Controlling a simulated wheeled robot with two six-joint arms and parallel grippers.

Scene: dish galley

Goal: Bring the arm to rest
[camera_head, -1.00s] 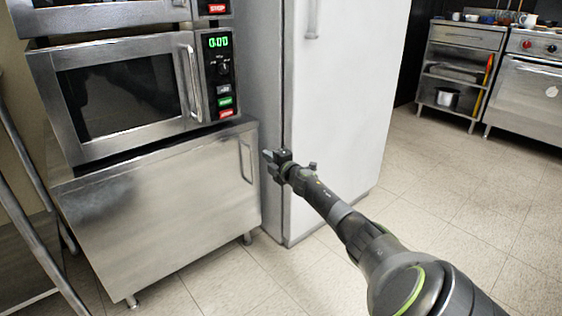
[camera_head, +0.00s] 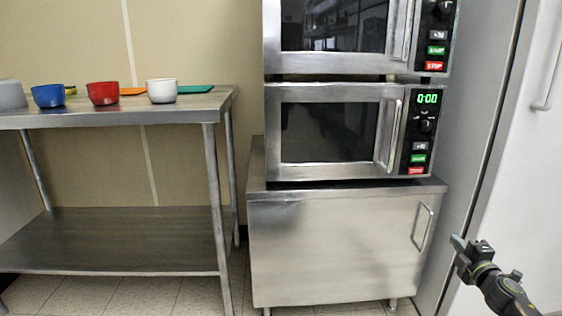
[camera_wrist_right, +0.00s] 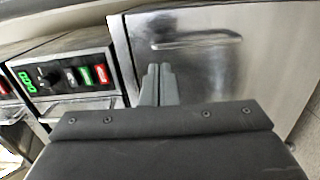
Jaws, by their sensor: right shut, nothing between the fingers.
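My right gripper (camera_head: 464,246) is at the lower right of the head view, in front of the fridge's edge and right of the steel cabinet. Its two fingers also show in the right wrist view (camera_wrist_right: 159,75), close together and with nothing between them. My left gripper is in neither view.
Two microwaves are stacked on a steel cabinet (camera_head: 335,250); the lower microwave (camera_head: 275,130) has its door shut and shows 0:00. A fridge (camera_head: 535,150) stands at the right. A steel table (camera_head: 215,100) at the left bears a blue bowl (camera_head: 47,96), red bowl (camera_head: 103,93) and white bowl (camera_head: 162,91).

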